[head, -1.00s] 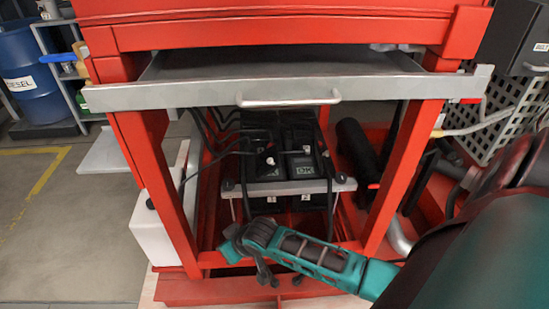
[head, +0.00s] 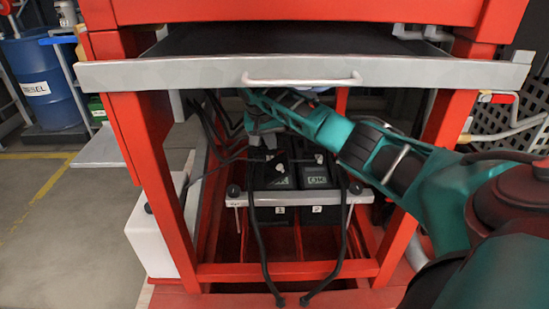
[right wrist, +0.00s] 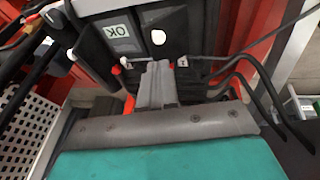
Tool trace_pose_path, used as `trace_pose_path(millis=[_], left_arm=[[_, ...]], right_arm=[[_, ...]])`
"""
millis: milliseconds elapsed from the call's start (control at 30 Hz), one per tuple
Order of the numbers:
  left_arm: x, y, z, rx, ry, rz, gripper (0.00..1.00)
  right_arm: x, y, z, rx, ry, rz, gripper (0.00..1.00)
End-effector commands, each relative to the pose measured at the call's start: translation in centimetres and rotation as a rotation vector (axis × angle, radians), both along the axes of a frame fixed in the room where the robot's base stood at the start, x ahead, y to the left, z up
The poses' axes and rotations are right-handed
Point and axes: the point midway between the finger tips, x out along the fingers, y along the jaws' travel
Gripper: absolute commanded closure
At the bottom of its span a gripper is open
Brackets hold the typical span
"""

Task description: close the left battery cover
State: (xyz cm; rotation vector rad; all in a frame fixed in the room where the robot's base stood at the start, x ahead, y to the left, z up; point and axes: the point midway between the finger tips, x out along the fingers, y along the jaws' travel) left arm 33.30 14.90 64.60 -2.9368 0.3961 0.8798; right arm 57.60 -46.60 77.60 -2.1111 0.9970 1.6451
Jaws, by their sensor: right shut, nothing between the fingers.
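Two black batteries sit side by side low inside the red frame, marked 1 and 2 on the front. The left battery (head: 272,178) has a dark top with a pale spot; how far its cover is open is unclear. The right battery (head: 315,178) has an OK label, which also shows in the right wrist view (right wrist: 118,30). My right gripper (head: 262,138) is above the rear of the left battery, below the tray. Its grey fingers are shut and empty in the right wrist view (right wrist: 157,85), near the terminals. My left gripper is not in view.
A grey tray with a handle (head: 300,80) hangs above my right arm. Red posts (head: 150,150) flank the opening. Black cables (head: 250,230) drape over the batteries, and a grey clamp bar (head: 295,198) crosses their front. A white tank (head: 150,235) stands at left.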

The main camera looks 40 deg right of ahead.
Motion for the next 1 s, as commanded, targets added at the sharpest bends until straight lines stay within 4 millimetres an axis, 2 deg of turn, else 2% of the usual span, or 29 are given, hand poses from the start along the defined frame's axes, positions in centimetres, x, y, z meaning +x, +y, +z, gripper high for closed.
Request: trace_pose_path(millis=[300,500,700,1000], left_arm=[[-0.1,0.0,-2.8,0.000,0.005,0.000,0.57],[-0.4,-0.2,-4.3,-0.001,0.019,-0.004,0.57],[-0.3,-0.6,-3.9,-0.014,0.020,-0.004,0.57],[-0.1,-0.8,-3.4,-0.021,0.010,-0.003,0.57]], right_arm=[[0.6,-1.8,-5.5,-0.001,0.002,0.000,1.00],[0.9,-2.8,-8.0,-0.002,0.000,0.001,1.00],[1.1,-3.2,-8.9,-0.002,0.000,0.003,1.00],[1.1,-3.2,-8.9,-0.002,0.000,0.004,1.00]])
